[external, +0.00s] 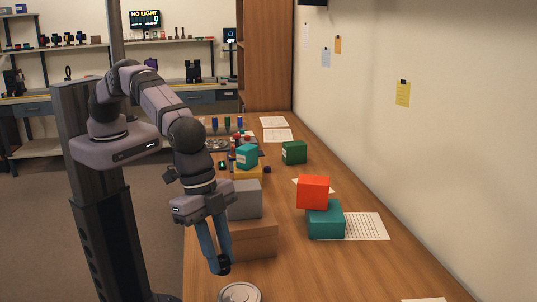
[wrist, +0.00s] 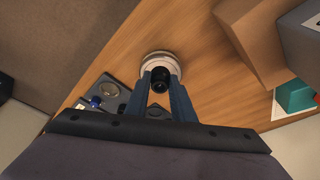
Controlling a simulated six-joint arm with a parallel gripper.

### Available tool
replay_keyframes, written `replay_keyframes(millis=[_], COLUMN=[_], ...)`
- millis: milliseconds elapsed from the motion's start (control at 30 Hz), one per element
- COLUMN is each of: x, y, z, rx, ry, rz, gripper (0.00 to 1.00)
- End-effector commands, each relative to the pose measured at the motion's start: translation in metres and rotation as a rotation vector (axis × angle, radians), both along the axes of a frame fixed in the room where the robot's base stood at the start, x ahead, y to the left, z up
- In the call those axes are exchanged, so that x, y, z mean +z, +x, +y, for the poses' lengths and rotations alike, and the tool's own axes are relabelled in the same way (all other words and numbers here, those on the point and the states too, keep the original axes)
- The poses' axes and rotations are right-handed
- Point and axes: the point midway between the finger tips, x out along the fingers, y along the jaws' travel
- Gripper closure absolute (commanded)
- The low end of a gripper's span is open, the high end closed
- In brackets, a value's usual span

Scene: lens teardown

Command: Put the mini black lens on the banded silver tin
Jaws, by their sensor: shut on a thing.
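The mini black lens (wrist: 160,84) is a small dark cylinder held between the two blue fingers of my gripper (wrist: 160,80). In the external view my gripper (external: 221,262) points down, with the dark lens (external: 224,267) at its fingertips. The banded silver tin (external: 240,292) is a low round silver thing near the bottom edge of that view, just in front of and right of the lens. In the wrist view the tin (wrist: 152,59) shows behind the lens, partly hidden by it and the fingers. The lens looks above the tin; the gap between them is unclear.
A red box (external: 313,192) on a teal box (external: 325,221) stands further right. A dark tray (wrist: 100,90) with small parts shows left in the wrist view. Bare wood surrounds the tin.

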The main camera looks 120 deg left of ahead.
Motion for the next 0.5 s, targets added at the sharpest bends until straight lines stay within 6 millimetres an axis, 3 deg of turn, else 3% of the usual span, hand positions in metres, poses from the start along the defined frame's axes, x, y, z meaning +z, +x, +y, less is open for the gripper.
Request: replay_keyframes(millis=[367,500], x=[-0.015,-0.029], y=[0.0,-0.001], z=[0.0,0.0], rx=[0.0,0.0], ry=[0.0,0.001], rz=[0.001,0.003], gripper=[1.0,1.0])
